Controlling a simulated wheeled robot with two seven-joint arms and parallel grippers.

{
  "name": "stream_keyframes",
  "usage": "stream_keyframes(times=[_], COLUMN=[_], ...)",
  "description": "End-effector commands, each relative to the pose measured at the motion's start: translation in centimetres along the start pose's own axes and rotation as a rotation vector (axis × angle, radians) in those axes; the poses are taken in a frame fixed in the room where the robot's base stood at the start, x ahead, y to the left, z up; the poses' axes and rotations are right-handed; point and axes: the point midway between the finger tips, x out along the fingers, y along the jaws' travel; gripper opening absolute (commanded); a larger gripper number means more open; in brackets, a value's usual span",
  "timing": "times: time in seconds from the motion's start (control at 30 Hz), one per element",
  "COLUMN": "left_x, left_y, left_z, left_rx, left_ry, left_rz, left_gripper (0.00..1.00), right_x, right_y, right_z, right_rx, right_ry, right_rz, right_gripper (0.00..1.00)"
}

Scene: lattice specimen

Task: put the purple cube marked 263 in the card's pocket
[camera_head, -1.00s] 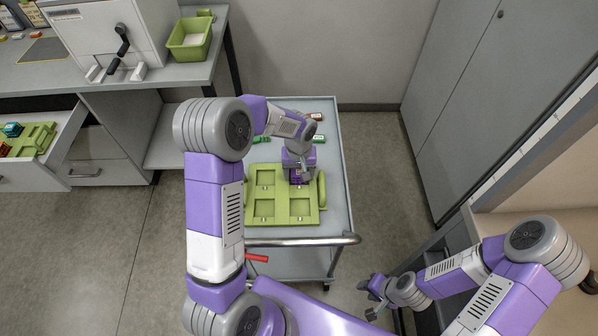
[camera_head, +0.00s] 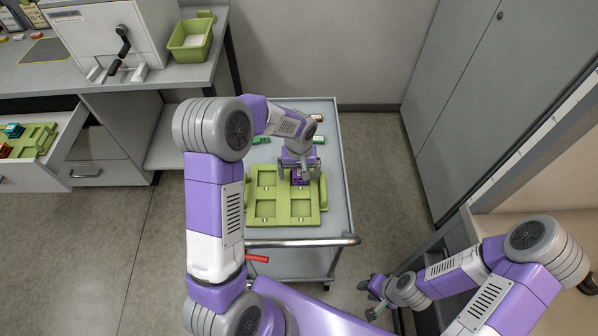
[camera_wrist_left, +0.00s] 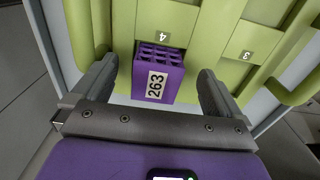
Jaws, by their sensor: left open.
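The purple cube (camera_head: 300,177) has a lattice of holes and the mark 263. In the left wrist view the cube (camera_wrist_left: 158,76) sits at the green card's pocket beside the label 4; how deep it sits is hard to tell. The green card (camera_head: 283,193) lies on the cart, and it also shows in the left wrist view (camera_wrist_left: 215,45). My left gripper (camera_head: 299,174) is open around the cube, with a finger on each side and gaps between, clear in the left wrist view (camera_wrist_left: 158,88). My right gripper (camera_head: 368,300) is open and empty, low beside the cart.
The grey cart (camera_head: 335,190) has a front handle bar (camera_head: 300,241). Small green and red items lie behind the card. An open drawer (camera_head: 60,165) at left holds another green card (camera_head: 38,142). A green bin (camera_head: 190,40) stands on the counter.

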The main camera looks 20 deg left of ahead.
Motion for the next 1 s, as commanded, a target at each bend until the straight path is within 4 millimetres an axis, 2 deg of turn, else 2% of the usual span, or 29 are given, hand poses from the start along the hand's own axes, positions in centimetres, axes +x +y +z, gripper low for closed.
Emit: stream_keyframes(times=[0.03,0.5,0.87,1.0], left_x=[-0.7,-4.0,-4.2,-5.1], left_y=[0.0,0.0,0.0,0.0], left_z=[0.0,0.0,0.0,-0.1], left_rx=[0.0,0.0,0.0,-0.001], left_ry=[0.001,0.002,0.0,0.002], left_rz=[0.001,0.0,0.0,0.001], left_gripper=[1.0,1.0,1.0,1.0], right_x=[-0.5,-2.8,-2.9,-3.1], right_y=[-0.2,-1.0,-1.1,-1.2], right_z=[0.0,0.1,0.1,0.1], right_rx=[0.0,0.0,0.0,0.0], right_ry=[0.0,0.0,0.0,0.0], right_rz=[0.0,0.0,0.0,0.0], right_gripper=[0.38,0.38,0.38,0.38])
